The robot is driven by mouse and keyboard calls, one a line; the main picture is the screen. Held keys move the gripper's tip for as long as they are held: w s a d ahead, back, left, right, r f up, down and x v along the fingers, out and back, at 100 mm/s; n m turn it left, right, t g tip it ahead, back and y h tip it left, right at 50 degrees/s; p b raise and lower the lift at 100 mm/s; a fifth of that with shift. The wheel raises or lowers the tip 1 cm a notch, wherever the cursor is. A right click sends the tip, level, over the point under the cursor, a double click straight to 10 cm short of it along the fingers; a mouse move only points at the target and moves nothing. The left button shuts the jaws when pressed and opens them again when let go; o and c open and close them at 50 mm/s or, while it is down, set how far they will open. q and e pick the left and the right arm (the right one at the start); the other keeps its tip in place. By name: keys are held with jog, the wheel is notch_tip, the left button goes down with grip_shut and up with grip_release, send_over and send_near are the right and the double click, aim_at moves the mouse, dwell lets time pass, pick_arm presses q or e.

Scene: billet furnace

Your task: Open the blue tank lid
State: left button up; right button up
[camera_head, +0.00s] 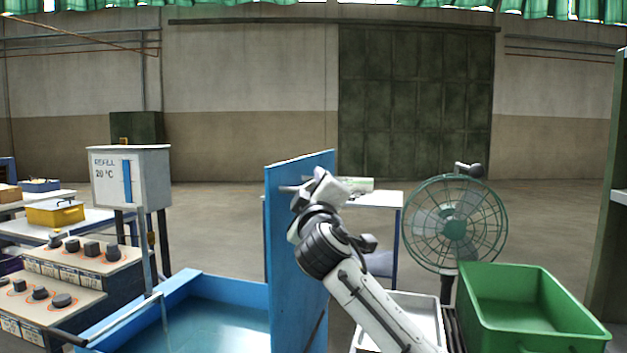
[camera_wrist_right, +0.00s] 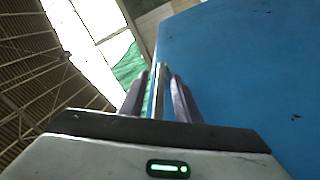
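The blue tank (camera_head: 205,287) stands at the lower middle, holding blue-green water. Its blue lid (camera_head: 296,270) stands up on edge at the tank's right side, swung clear of the opening. My right gripper (camera_head: 288,188) is at the lid's upper part, with its arm coming from the lower right. In the right wrist view, the gripper (camera_wrist_right: 159,90) has its two fingers apart, with a thin grey piece between them beside the broad blue lid face (camera_wrist_right: 235,75). Whether the fingers touch the lid is unclear. My left gripper is not in view.
A control panel with black knobs (camera_head: 70,246) and a grey refill box (camera_head: 130,178) stand left of the tank. A green bin (camera_head: 525,310), a pale tray (camera_head: 418,312) and a green fan (camera_head: 455,224) are at the right.

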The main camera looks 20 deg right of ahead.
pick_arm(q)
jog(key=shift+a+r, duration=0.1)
pick_arm(e)
jog(key=shift+w+d+r, duration=0.15)
jog(key=shift+w, duration=0.5)
grip_shut()
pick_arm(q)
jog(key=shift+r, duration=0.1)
